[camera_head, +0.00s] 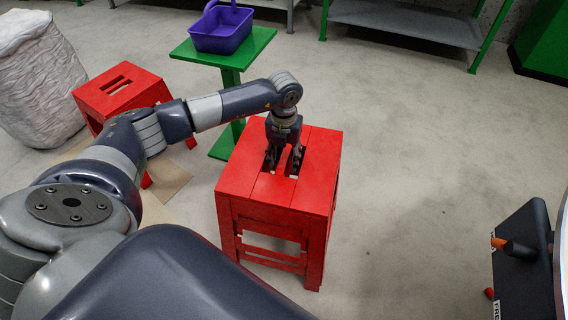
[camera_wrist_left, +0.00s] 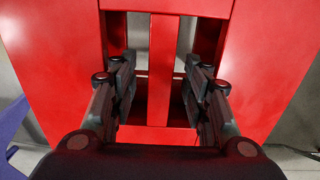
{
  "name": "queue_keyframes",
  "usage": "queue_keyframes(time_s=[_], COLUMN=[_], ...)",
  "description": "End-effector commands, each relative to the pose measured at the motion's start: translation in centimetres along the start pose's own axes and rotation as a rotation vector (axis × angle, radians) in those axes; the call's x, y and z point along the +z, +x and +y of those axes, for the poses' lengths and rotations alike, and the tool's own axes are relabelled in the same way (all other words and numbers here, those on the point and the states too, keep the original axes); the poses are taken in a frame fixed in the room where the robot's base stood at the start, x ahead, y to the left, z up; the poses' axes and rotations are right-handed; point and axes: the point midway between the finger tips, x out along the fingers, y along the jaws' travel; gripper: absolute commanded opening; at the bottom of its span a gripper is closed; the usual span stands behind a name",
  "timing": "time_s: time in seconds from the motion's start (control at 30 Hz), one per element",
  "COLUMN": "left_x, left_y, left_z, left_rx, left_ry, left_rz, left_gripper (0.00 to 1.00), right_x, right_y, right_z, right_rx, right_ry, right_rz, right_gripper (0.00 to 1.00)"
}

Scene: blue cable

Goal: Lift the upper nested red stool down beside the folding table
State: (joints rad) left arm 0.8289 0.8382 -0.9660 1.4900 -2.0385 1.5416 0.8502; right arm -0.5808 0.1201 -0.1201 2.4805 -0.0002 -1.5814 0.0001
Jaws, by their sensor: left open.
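A red stool stack (camera_head: 280,200) stands upright on the floor in the middle of the head view. Its square top has two slots with a bar between them, and a second set of rails shows under the top. In the left wrist view the red top (camera_wrist_left: 265,60) fills most of the picture. My left gripper (camera_head: 284,160) points down at the slots and is open. In the left wrist view its fingers (camera_wrist_left: 160,95) reach into the slots, one on each side of the middle bar, with gaps to the bar. My right gripper is out of view.
A green table (camera_head: 262,40) behind carries a purple basket (camera_head: 221,28). Another red stool (camera_head: 120,92) stands at the left by a white sack (camera_head: 38,80). A grey shelf (camera_head: 400,22) is at the back. A dark object (camera_head: 522,265) is at the right. Bare floor lies right of the stack.

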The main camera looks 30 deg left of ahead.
Motion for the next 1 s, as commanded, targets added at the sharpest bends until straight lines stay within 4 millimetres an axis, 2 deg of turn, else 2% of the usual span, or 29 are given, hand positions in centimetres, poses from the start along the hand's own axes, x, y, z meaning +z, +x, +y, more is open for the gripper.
queue_keyframes(time_s=[0.03,0.1,0.33,0.5,0.53,1.0], left_x=[0.03,0.03,0.06,0.07,0.07,0.22], left_y=[0.91,1.42,1.44,1.42,1.42,1.10], left_z=[-0.01,-0.01,0.00,0.01,0.01,-0.05], left_rx=[0.000,-0.001,-0.001,-0.001,-0.001,-0.003], left_ry=[-0.001,0.000,0.000,-0.001,-0.001,-0.001], left_rz=[0.000,0.000,-0.001,-0.001,-0.001,-0.005], left_gripper=[0.43,0.43,0.41,0.03,0.00,0.00], right_x=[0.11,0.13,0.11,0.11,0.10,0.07], right_y=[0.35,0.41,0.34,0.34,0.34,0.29], right_z=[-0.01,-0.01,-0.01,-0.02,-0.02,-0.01], right_rx=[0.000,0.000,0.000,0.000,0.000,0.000], right_ry=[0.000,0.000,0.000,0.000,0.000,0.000], right_rz=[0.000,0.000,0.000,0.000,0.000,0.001], right_gripper=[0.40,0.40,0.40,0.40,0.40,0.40])
